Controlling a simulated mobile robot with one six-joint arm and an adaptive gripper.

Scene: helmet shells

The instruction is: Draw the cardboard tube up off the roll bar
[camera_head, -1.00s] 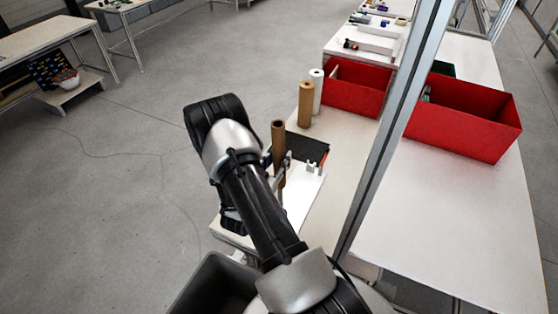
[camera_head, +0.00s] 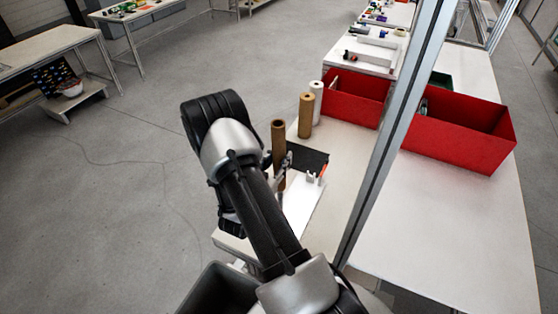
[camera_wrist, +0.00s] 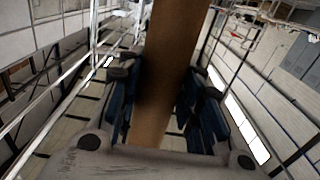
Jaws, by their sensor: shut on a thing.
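The cardboard tube (camera_head: 279,138) is brown and stands about upright over the near end of the table. It also shows in the wrist view (camera_wrist: 172,60), running between the two dark blue finger pads. My gripper (camera_head: 284,165) is shut on the tube partway along its length; its fingers show in the wrist view (camera_wrist: 158,100). My arm partly hides the gripper in the head view. The roll bar cannot be made out clearly, and I cannot tell whether the tube's lower end is clear of it.
A brown roll (camera_head: 305,115) and a white roll (camera_head: 316,102) stand behind the tube. Red bins (camera_head: 352,98) (camera_head: 455,135) stand farther back and right. A grey metal post (camera_head: 385,150) rises right of my arm. A black bin (camera_head: 215,290) is at the front.

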